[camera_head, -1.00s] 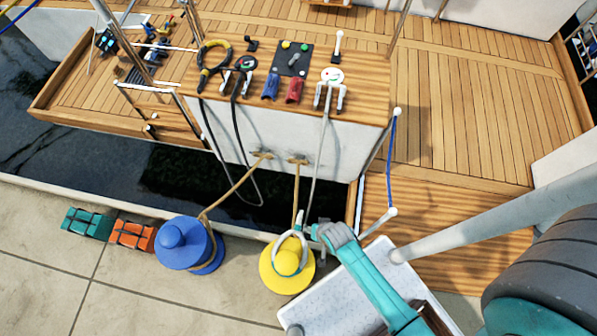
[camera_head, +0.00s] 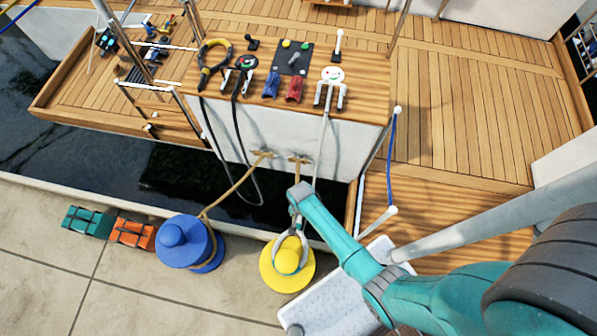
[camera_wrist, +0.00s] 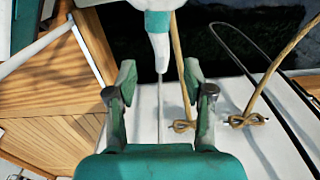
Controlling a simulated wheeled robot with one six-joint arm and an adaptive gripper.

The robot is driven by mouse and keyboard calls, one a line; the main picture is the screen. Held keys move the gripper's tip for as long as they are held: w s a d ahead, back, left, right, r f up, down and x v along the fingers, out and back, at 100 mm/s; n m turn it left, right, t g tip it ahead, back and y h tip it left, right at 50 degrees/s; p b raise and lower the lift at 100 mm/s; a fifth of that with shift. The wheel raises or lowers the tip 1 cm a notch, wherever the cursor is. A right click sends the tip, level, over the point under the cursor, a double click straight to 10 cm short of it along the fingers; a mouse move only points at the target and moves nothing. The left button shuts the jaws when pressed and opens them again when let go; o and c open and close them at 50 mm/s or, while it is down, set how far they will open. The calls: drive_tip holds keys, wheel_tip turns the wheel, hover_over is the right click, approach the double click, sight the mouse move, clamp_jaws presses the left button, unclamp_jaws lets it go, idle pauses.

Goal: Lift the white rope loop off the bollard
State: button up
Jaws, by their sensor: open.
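The yellow bollard (camera_head: 287,272) stands on the quay. A pale loop (camera_head: 277,248) shows around its knob in the head view, with a tan rope running up toward the boat. My gripper (camera_wrist: 158,68) is open in the wrist view, two teal fingers apart with nothing clearly held between them. In the head view the end of my arm is above the bollard, and the fingers are too small to tell from the loop. Whether they touch it cannot be told. The loop is not clearly visible in the wrist view.
A blue bollard (camera_head: 187,243) with a tan rope stands left of the yellow one. Teal (camera_head: 88,221) and orange (camera_head: 133,234) bundles lie farther left. The boat's control console (camera_head: 350,85) is behind, across dark water. A white speckled surface (camera_head: 345,300) lies at right.

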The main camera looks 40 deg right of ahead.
sight(299, 218)
drive_tip(key=shift+f, duration=3.3)
drive_tip(key=shift+c, duration=0.2)
clamp_jaws()
drive_tip(key=shift+r, duration=0.1)
drive_tip(key=shift+r, duration=0.5)
drive_tip(key=shift+s+a, duration=0.1)
drive_tip(key=shift+a, duration=0.05)
